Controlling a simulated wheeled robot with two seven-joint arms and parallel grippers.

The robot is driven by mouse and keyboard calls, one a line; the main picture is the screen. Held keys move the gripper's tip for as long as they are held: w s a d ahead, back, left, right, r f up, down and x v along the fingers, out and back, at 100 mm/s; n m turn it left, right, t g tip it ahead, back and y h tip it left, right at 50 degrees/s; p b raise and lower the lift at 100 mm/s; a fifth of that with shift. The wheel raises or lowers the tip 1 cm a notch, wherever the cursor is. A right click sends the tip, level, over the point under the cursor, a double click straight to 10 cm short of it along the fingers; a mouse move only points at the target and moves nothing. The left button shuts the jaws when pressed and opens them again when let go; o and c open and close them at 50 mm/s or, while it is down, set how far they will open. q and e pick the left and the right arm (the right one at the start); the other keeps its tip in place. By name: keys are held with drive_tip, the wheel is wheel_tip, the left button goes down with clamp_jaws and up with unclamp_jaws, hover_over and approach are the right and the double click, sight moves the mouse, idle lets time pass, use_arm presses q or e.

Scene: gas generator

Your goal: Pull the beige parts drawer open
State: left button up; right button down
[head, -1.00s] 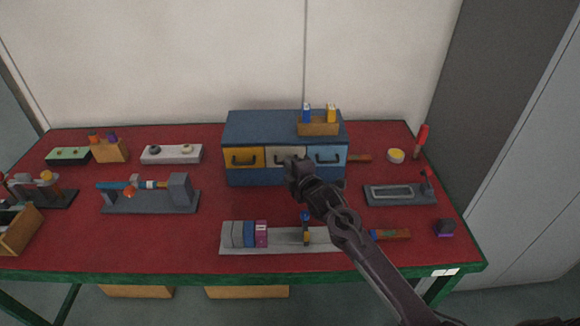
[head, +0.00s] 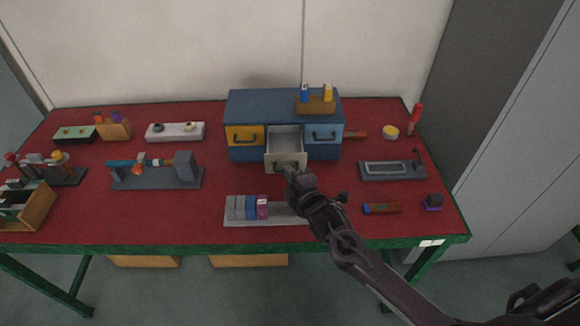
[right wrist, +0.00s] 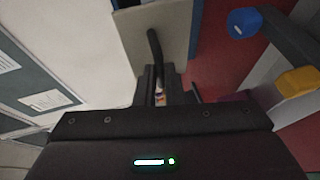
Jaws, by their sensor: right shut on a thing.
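The beige parts drawer (head: 277,160) is the middle one of three in the blue cabinet (head: 283,104). It stands well out from the cabinet, and its grey inside looks empty. My right gripper (head: 291,174) is in front of it, shut on its dark handle. In the right wrist view the handle (right wrist: 155,50) runs down from the beige front (right wrist: 175,25) between the fingers (right wrist: 160,88). The gripper partly hides the handle in the head view. My left gripper is not in view.
The yellow drawer (head: 243,135) and light blue drawer (head: 323,134) on either side are closed. A wooden box with blue and yellow items (head: 315,104) stands on the cabinet. A grey rack with several blocks (head: 236,221) lies in front of the drawer, under my right arm.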

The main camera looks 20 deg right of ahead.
drive_tip(key=c, duration=1.5)
unclamp_jaws()
drive_tip(key=b+v, duration=0.1)
drive_tip(key=v, duration=0.6)
drive_tip(key=shift+s, duration=0.4)
